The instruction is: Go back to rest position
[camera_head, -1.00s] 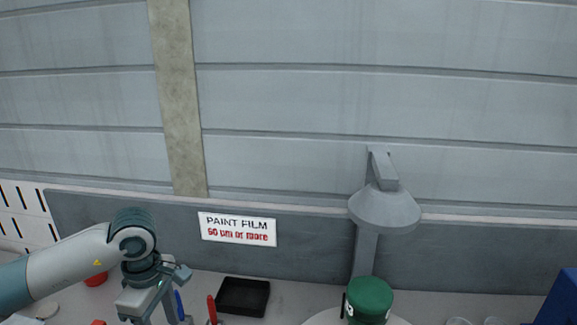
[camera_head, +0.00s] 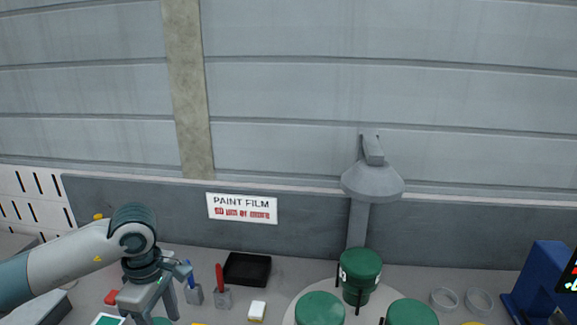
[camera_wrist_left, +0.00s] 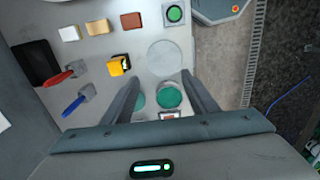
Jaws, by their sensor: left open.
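My left gripper (camera_head: 150,298) hangs over the left part of the bench in the head view, pointing down. Its two fingers (camera_wrist_left: 161,80) are spread apart with nothing held between them in the left wrist view. Below and between the fingers are a green round piece (camera_wrist_left: 168,96) and part of another, partly hidden by a finger. A bit of green also shows at the bottom edge under the gripper in the head view. My right gripper is not in view.
Green cylinders (camera_head: 361,268) stand on a pale round plate (camera_head: 294,314) at the right. A black tray (camera_head: 247,269), red-handled tool (camera_head: 220,283), blue-handled tool (camera_head: 193,290) and small white block (camera_head: 257,311) lie nearby. A lamp-like fixture (camera_head: 371,182) and blue machine (camera_head: 546,275) stand further right.

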